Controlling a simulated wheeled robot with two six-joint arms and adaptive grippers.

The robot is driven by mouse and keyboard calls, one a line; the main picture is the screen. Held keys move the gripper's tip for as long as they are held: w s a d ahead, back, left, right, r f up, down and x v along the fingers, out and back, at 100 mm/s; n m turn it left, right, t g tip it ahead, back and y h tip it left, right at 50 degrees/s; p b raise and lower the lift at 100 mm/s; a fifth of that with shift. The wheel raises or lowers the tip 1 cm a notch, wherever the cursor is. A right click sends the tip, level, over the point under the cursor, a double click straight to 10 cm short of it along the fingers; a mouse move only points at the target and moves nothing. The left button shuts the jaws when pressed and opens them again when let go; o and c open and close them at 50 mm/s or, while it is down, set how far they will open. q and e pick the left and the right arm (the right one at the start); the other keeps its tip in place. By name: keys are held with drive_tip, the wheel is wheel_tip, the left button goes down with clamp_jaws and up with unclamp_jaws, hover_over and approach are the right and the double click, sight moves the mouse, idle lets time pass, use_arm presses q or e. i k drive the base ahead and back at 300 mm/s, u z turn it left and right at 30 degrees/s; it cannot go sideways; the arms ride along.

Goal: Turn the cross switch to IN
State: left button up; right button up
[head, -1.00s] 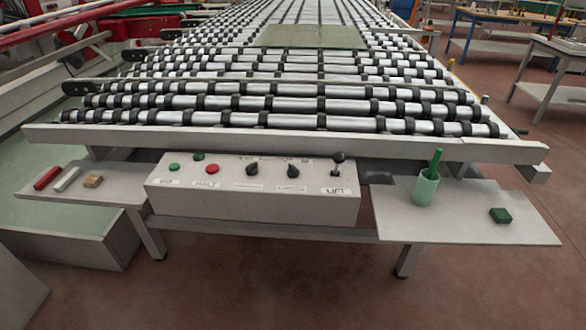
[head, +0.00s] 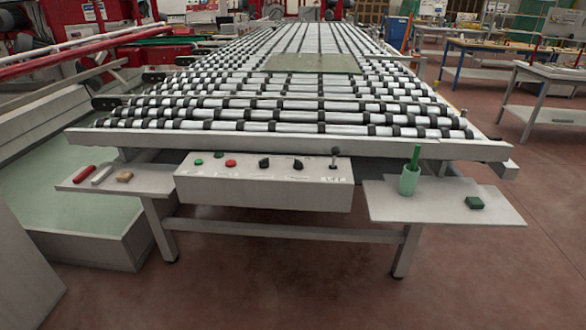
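A grey control box (head: 262,196) is fixed below the front edge of the roller table. On its top are two black rotary knobs, a left one (head: 264,163) and a right one (head: 298,166). Their labels are too small to read now, so I cannot tell which is the cross switch or where it points. Left of them are a green button (head: 198,162) and a red button (head: 231,163). Right of them stands a black-topped lever (head: 335,157). Neither of my grippers is in view.
The roller table (head: 290,142) carries a glass sheet (head: 312,63). A left shelf (head: 148,181) holds a red stick, a white stick and a tan block. A right shelf (head: 440,210) holds a green cup (head: 409,179) and a dark green block (head: 474,202). Floor in front is clear.

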sight(298, 165)
drive_tip(key=u, duration=0.3)
drive_tip(key=i, duration=1.3)
drive_tip(key=z, duration=0.6)
